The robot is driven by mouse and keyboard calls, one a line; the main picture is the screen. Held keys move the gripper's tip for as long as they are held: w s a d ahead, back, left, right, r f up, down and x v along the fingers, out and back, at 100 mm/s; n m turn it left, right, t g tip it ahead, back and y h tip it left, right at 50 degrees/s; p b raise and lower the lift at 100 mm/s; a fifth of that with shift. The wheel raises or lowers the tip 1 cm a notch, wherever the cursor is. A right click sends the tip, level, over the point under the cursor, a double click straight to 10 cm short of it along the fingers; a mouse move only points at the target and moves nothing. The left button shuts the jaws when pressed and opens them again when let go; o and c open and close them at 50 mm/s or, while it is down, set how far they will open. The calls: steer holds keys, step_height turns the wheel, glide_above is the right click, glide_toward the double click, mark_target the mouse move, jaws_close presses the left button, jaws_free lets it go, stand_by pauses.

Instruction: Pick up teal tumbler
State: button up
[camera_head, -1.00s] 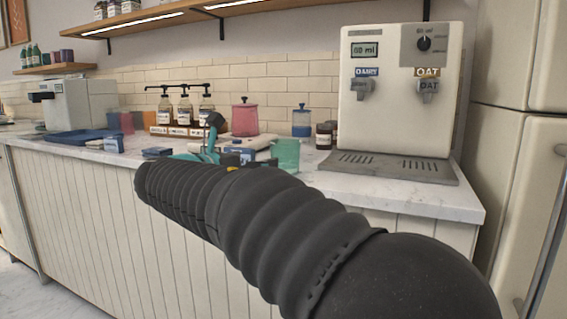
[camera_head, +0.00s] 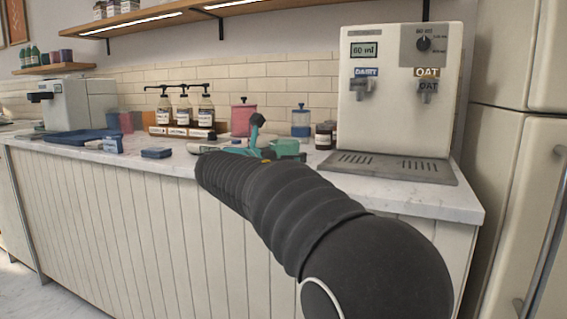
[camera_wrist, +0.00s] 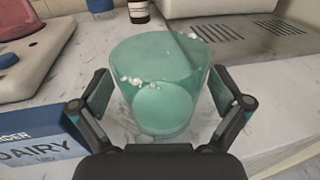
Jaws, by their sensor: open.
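The teal tumbler (camera_wrist: 160,85) is translucent and stands upright on the marble counter. In the wrist view it is between the two open fingers of my gripper (camera_wrist: 160,103), with a small gap visible on each side. In the head view the tumbler (camera_head: 285,148) shows only its upper part, behind my arm. My gripper in the head view (camera_head: 262,150) is mostly hidden by my dark ribbed arm. Small white specks show on the tumbler near its middle.
A blue box marked DAIRY (camera_wrist: 42,150) lies close left of my gripper. The milk dispenser (camera_head: 400,90) and its drip tray (camera_head: 390,167) stand to the right. A dark jar (camera_wrist: 138,10) is behind the tumbler. The counter's front edge (camera_wrist: 285,160) is near on the right.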

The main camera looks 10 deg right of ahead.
mark_target(292, 141)
steer(key=c, duration=1.3)
steer(key=shift+r, duration=0.15)
steer(key=shift+r+p, duration=0.35)
steer(key=shift+r, duration=1)
steer(key=shift+s+d+r+p, duration=0.15)
steer(key=shift+s+d+r, duration=0.35)
steer(key=shift+d+r, duration=1.1)
steer(key=shift+s+d+r+p, duration=0.2)
steer(key=shift+s+d+r, duration=0.3)
steer(key=shift+d+r, duration=1.1)
steer(key=shift+s+d+r+p, duration=0.15)
steer(key=shift+s+d+r, duration=0.5)
steer(key=shift+d, duration=1.7)
steer(key=shift+w+d+r, duration=0.1)
steer(key=shift+r, duration=0.1)
